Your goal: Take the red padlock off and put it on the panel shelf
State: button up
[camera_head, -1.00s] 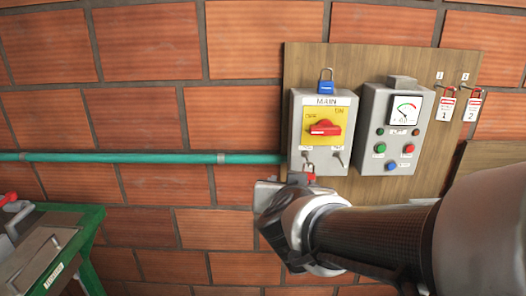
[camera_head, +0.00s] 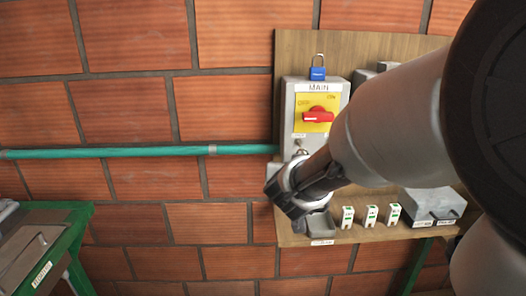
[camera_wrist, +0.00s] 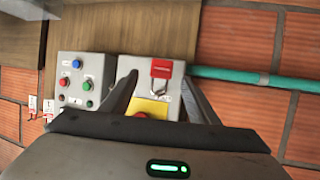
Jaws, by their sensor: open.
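The red padlock (camera_wrist: 168,70) shows in the wrist view, where the picture is upside down. Its shackle is at the lower edge of the grey MAIN switch box (camera_wrist: 146,67). My gripper (camera_wrist: 159,76) is open, with one finger on each side of the padlock; I cannot tell whether they touch it. In the head view my gripper (camera_head: 287,203) is just below the MAIN box (camera_head: 314,88) and hides the padlock. The panel shelf (camera_head: 375,237) runs along the bottom of the wooden board.
On the shelf stand a small grey tray (camera_head: 321,223), several white-green blocks (camera_head: 371,215) and a grey box (camera_head: 433,205). A blue padlock (camera_head: 317,72) sits on top of the MAIN box. A green pipe (camera_head: 140,152) runs left; a green-framed bench (camera_head: 45,240) stands lower left.

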jog(key=shift+b+x, duration=0.4)
jog(key=shift+x, duration=2.35)
jog(key=shift+a+f, duration=0.1)
jog(key=shift+a, duration=0.05)
jog(key=c, duration=1.2)
